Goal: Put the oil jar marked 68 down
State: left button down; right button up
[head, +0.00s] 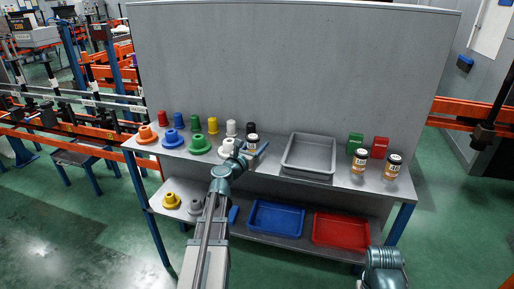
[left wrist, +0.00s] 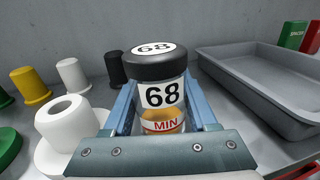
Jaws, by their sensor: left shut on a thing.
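The oil jar marked 68 (left wrist: 162,92) has a black lid and an amber lower part with a MIN band. In the left wrist view it stands upright between the blue fingers of my left gripper (left wrist: 160,115), which is shut on it. In the head view the jar (head: 252,146) is at the front middle of the grey upper shelf (head: 275,172), right of the white flanged piece. I cannot tell whether its base touches the shelf. My right arm shows at the lower right of the head view, but its gripper fingers cannot be made out.
A white flanged spindle (left wrist: 70,125) is close left of the jar. A grey tray (head: 309,155) is to its right. A black cap (left wrist: 117,68) stands behind. Two more jars (head: 359,161) and green and red boxes (head: 379,147) are at the right end.

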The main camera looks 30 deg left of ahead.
pick_arm(q)
jog(key=shift+f, duration=0.2)
jog(key=shift+c, duration=1)
grip_release()
jog(key=shift+r, duration=0.15)
jog(key=shift+s+r, duration=0.15)
jog(key=s, duration=1.1)
jog(key=shift+s+d, duration=0.2)
jog(key=shift+s, duration=0.15)
